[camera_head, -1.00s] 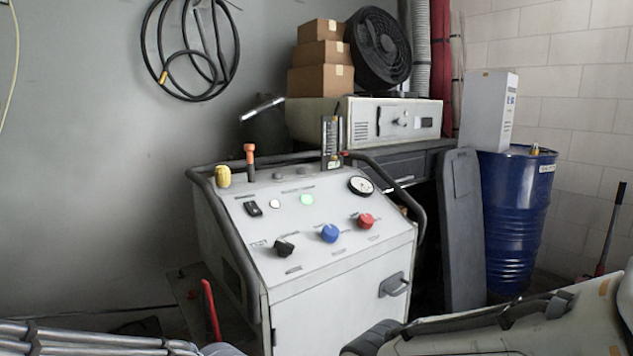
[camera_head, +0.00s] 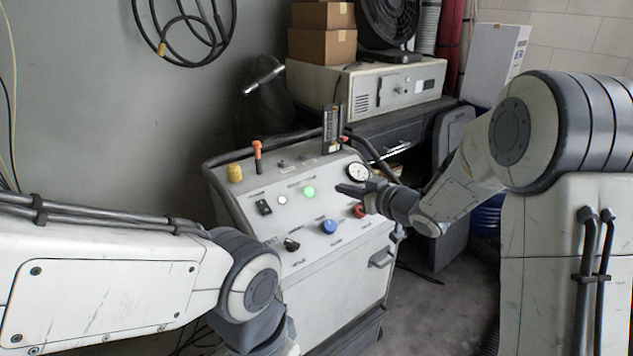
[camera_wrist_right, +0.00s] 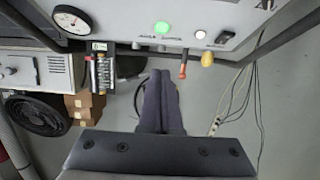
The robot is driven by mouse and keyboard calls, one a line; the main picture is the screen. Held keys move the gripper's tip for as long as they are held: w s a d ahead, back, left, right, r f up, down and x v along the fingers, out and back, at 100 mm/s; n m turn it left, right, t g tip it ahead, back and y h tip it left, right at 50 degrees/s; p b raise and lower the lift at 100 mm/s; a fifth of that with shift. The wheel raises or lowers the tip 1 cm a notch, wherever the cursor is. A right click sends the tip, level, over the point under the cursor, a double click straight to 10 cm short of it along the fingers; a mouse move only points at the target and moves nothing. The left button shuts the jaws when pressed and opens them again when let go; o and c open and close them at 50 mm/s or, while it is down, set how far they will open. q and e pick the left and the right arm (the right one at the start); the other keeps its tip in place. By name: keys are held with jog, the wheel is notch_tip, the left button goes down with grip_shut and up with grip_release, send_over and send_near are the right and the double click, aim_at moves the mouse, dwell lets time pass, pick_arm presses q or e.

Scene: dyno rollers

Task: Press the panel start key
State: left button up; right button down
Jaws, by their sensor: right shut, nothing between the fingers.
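The control panel (camera_head: 300,250) is the sloped white top of a cabinet. It carries a lit green button (camera_head: 309,192), which also shows near the top of the right wrist view (camera_wrist_right: 162,28). A small white button (camera_head: 282,200) and a black rocker switch (camera_head: 264,207) are to its left. My right gripper (camera_head: 345,190) is shut and empty, to the right of the green button and apart from it in the picture. In the right wrist view its closed fingers (camera_wrist_right: 161,76) point toward the panel edge. My left gripper is out of view below; only its arm shows.
A gauge (camera_head: 357,172), a blue knob (camera_head: 329,227), a red knob (camera_head: 360,211) and a black knob (camera_head: 291,244) share the panel. A yellow knob (camera_head: 235,173) and an orange-handled lever (camera_head: 257,157) stand at its back edge. A dark rail edges the cabinet.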

jog(key=shift+a, duration=0.1)
send_near(308, 188)
jog(key=w+a+r, duration=0.2)
jog(key=w, duration=0.1)
jog(key=shift+w+a, duration=0.15)
jog(key=shift+a, duration=0.1)
jog(key=f, duration=0.1)
jog(key=w+f, duration=0.1)
jog(key=shift+a+f, duration=0.25)
jog(key=shift+f, duration=0.05)
jog(key=shift+w+a+f, duration=0.15)
jog(key=shift+f, duration=0.3)
